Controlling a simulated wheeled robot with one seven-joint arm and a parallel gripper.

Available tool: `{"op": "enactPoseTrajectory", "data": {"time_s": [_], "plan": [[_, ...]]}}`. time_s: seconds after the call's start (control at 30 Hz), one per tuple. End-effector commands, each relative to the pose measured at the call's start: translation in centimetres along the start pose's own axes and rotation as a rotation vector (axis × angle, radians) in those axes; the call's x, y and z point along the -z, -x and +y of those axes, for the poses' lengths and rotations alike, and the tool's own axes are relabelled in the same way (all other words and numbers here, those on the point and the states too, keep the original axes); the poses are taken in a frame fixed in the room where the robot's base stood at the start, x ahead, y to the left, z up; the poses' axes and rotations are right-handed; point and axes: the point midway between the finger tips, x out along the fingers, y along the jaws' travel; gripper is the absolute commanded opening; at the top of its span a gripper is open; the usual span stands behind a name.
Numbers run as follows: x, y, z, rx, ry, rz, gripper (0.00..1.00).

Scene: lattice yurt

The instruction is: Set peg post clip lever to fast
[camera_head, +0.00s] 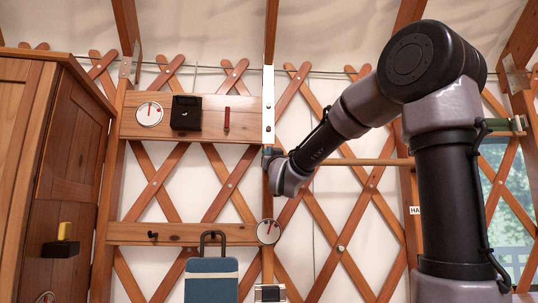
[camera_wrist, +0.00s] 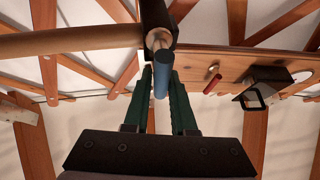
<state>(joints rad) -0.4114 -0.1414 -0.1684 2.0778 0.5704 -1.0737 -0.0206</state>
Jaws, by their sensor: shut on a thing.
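The clip lever appears as a blue cylindrical handle (camera_wrist: 161,78) in the wrist view. It stands out from a pale round hub below a black clip body (camera_wrist: 154,18), where a wooden rod (camera_wrist: 70,41) also meets it. My gripper (camera_wrist: 161,72) has its green fingers on both sides of the blue handle, shut on it. In the head view my gripper (camera_head: 268,158) is at the middle post, beside the left end of the wooden rod (camera_head: 372,162). The lever is largely hidden there, and I cannot read any setting marks on it.
Left of the post, a wooden board (camera_head: 250,105) carries a dial (camera_head: 149,114), a black box (camera_head: 186,113) and a red handle (camera_head: 227,119). Below are another dial (camera_head: 268,231) and a blue suitcase (camera_head: 211,284). A wooden cabinet (camera_head: 75,130) stands at the left.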

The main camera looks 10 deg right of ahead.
Motion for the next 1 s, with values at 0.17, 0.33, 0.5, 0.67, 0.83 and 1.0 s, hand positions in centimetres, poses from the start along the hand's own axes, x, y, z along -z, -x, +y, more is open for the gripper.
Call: {"op": "enactPoseTrajectory", "data": {"time_s": [0.17, 0.33, 0.5, 0.67, 0.83, 1.0], "plan": [[0.0, 0.0, 0.0, 0.001, 0.0, 0.0, 0.0], [0.0, 0.0, 0.0, 0.001, 0.0, 0.0, 0.51], [0.0, 0.0, 0.0, 0.001, 0.001, 0.0, 0.51], [0.0, 0.4, 0.0, 0.001, 0.0, -0.001, 0.51], [0.0, 2.8, 0.1, 0.001, 0.001, -0.001, 0.51], [0.1, 6.4, 0.0, 0.002, 0.001, 0.0, 0.51]]}}
